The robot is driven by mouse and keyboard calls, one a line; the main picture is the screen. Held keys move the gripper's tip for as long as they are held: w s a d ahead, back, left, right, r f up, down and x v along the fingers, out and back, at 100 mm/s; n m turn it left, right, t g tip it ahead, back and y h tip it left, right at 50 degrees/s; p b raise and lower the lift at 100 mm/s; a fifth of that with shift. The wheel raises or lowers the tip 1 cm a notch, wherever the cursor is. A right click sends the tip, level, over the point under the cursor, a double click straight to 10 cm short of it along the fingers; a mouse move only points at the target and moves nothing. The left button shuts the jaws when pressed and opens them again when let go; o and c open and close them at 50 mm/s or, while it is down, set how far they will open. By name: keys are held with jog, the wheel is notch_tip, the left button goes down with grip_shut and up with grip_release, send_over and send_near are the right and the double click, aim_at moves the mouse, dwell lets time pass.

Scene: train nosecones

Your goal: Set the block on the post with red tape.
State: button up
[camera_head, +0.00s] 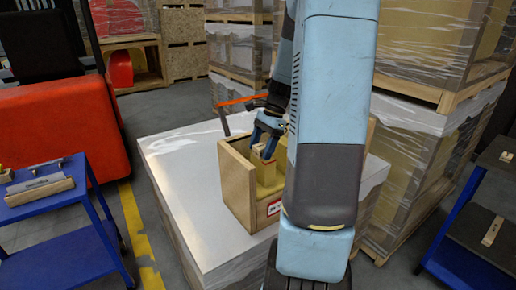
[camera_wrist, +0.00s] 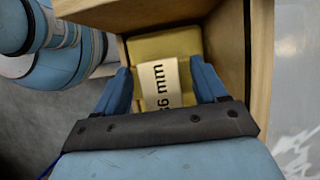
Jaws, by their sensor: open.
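A pale wooden block (camera_wrist: 172,92) with a printed label ending in "6 mm" shows in the wrist view, between the two blue fingers of my gripper (camera_wrist: 160,70). The fingers stand apart, one at each side of it; I cannot tell whether they touch it. In the head view my gripper (camera_head: 263,147) reaches down into an open wooden box (camera_head: 238,188), with the block (camera_head: 265,151) at its fingertips. A yellowish piece (camera_wrist: 165,45) lies beyond the block inside the box. My arm hides the box's right part.
The box stands on a white-topped pallet load (camera_head: 180,165) with free room at its left. A blue cart (camera_head: 70,205) with small wooden pieces is at left, another blue cart (camera_head: 458,255) at right. Wrapped pallets (camera_head: 430,125) stand behind at right.

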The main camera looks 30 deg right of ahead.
jog(key=v, duration=1.2)
jog(key=s+a+r+n+t+h, duration=0.2)
jog(key=s+a+n+t, duration=0.1)
jog(key=s+a+n, duration=0.5)
jog(key=s+a+r+n+t+h, duration=0.2)
jog(key=s+a+n, duration=0.7)
jog(key=a, duration=0.5)
jog(key=shift+s+r+n+t+h, duration=0.15)
jog(key=shift+r+n+t+h, duration=0.15)
jog(key=shift+r+t, duration=0.1)
